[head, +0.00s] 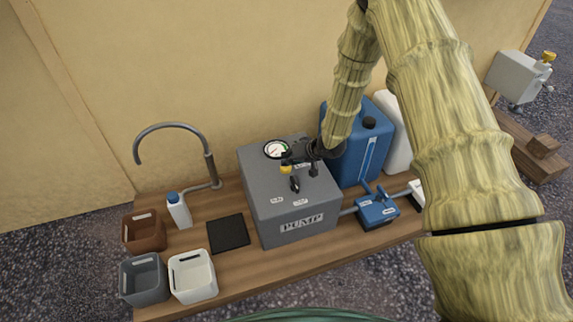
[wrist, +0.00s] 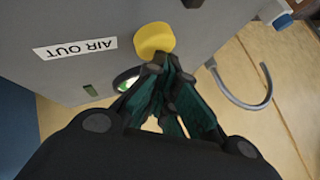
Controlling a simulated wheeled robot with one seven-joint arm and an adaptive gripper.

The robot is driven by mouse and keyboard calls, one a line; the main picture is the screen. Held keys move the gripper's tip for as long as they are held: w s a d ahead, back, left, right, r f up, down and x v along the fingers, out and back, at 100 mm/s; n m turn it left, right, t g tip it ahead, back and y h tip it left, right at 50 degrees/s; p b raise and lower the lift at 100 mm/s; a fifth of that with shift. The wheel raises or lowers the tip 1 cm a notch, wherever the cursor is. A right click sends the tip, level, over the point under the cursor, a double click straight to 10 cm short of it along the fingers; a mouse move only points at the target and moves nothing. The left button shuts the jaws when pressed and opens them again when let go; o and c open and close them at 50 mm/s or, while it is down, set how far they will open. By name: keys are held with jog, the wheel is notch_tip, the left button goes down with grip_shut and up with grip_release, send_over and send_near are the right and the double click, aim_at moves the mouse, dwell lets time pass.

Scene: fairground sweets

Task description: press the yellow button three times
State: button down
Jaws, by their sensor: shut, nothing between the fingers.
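The yellow button (head: 286,169) is on the top of the grey pump box (head: 292,225), and in the wrist view it is a round yellow cap (wrist: 153,38). My gripper (head: 287,158) is over the box top with its fingertips close beside the button. In the wrist view the closed fingertips (wrist: 166,62) overlap the lower edge of the button. I cannot tell whether they touch it. The fingers hold nothing.
A round gauge (head: 277,149) and a black switch (head: 295,184) are close to the button. A blue canister (head: 373,150) stands right of the box. A tap (head: 173,127), a white bottle (head: 179,211) and several bins are on the left. A black mat (head: 228,234) lies between.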

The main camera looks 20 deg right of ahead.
dwell(0.3)
jog(key=shift+r+p, duration=1.2)
jog(key=shift+p, duration=0.2)
jog(key=shift+r+p, duration=0.1)
jog(key=shift+p, duration=0.25)
jog(key=shift+f+p, duration=0.25)
jog(key=shift+p, duration=0.1)
jog(key=shift+f, duration=0.25)
jog(key=shift+f, duration=0.85)
dwell(0.9)
jog(key=shift+s, duration=0.1)
jog(key=shift+r+p, duration=1.2)
jog(key=shift+r, duration=0.1)
